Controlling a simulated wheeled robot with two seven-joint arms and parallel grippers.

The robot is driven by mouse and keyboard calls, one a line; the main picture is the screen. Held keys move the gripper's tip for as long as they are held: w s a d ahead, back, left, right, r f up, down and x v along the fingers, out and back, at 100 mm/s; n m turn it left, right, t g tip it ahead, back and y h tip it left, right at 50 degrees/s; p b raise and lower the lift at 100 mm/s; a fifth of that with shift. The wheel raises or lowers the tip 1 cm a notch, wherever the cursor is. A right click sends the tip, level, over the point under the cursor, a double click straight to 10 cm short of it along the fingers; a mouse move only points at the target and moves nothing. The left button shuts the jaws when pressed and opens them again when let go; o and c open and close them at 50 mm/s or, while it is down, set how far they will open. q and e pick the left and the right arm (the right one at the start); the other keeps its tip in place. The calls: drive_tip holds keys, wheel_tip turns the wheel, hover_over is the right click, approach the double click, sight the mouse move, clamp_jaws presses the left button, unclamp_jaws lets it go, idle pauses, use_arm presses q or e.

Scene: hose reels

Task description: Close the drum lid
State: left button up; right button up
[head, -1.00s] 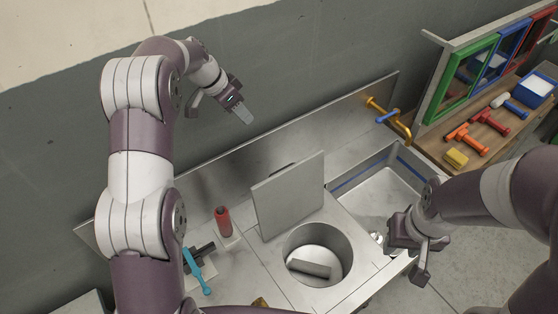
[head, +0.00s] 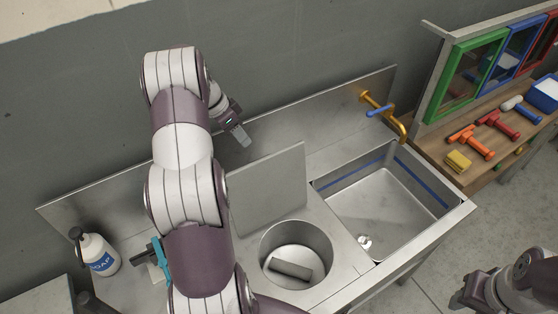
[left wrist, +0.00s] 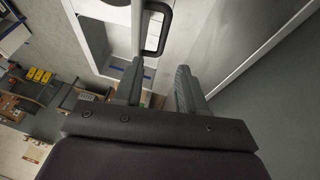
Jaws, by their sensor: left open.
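The drum lid (head: 270,190) is a flat grey square panel standing up, tilted back, behind the round drum opening (head: 296,262). The drum is open, and a grey block-like piece lies inside it. My left gripper (head: 242,138) is above and behind the lid's upper edge. In the left wrist view its fingers (left wrist: 158,85) are apart with nothing between them. A black handle (left wrist: 158,30) shows just beyond the fingertips; whether they touch it is unclear. My right gripper (head: 472,296) is low at the right, partly cut off, its jaws unclear.
A sink basin (head: 385,205) with a yellow faucet (head: 385,112) lies right of the drum. A backsplash runs behind. A soap bottle (head: 97,254) and a blue-handled tool (head: 161,260) are at the left. A wooden tool table (head: 440,160) stands at the right.

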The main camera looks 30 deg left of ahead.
use_arm(q)
drive_tip(key=b+x, duration=0.1)
drive_tip(key=x, duration=0.8)
drive_tip(key=shift+w+d+f+b, duration=0.15)
drive_tip(key=shift+w+f+b, duration=0.15)
drive_tip(key=shift+b, duration=0.1)
drive_tip(key=shift+s+f, duration=0.15)
drive_tip(key=shift+f, duration=0.1)
drive_tip(key=shift+s+a+f, duration=0.2)
drive_tip(key=shift+a, duration=0.25)
drive_tip(key=shift+w+d, duration=0.15)
drive_tip(key=shift+c, duration=0.9)
drive_tip(key=shift+d, duration=0.1)
clamp_jaws()
use_arm(e)
drive_tip(key=f, duration=0.3)
drive_tip(key=shift+s+a+f, duration=0.1)
drive_tip(key=shift+a+f, duration=0.15)
drive_tip(key=shift+a, duration=0.1)
